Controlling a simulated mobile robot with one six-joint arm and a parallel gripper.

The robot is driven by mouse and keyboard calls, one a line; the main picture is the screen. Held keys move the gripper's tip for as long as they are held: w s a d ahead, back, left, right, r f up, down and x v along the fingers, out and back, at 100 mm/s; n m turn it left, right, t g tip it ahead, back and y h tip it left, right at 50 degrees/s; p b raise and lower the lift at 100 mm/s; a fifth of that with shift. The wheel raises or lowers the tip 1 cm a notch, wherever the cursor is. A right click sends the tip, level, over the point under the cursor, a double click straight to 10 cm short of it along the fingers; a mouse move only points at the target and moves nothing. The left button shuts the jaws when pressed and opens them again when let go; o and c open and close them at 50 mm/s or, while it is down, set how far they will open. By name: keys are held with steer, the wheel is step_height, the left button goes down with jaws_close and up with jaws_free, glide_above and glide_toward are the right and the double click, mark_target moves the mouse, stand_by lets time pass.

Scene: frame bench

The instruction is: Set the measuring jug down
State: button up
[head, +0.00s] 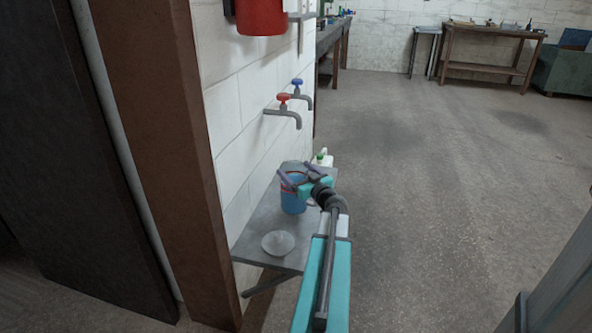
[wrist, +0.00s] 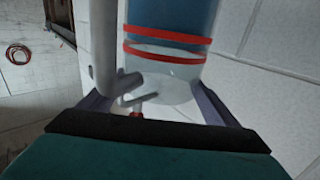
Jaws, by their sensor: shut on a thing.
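The measuring jug (head: 293,202) is blue with red bands and looks upright over the grey wall shelf (head: 248,250). I cannot tell whether its base touches the shelf. My gripper (head: 299,175) is at the jug's top and shut on it. In the wrist view the jug (wrist: 170,22) fills the upper middle, with blue contents, two red bands and a clear end. The gripper's fingers (wrist: 152,103) show on both sides below it. The exact contact of the fingers is hard to see.
A pale conical object (head: 278,243) lies on the shelf in front of the jug. A white bottle with a green cap (head: 322,159) stands behind. A red-handled tap (head: 284,108) and a blue-handled tap (head: 302,92) project from the wall above. Open floor lies to the right.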

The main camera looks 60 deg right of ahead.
mark_target(298, 179)
steer(key=shift+f+b, duration=0.5)
steer(key=shift+f, duration=0.95)
steer(key=o, duration=2)
steer(key=shift+f, duration=0.2)
steer(key=shift+o, duration=0.2)
steer(key=shift+r, duration=0.1)
steer(key=shift+s+a, duration=0.25)
steer(key=shift+s, duration=0.2)
steer(key=p+v, duration=0.3)
steer(key=v, duration=0.8)
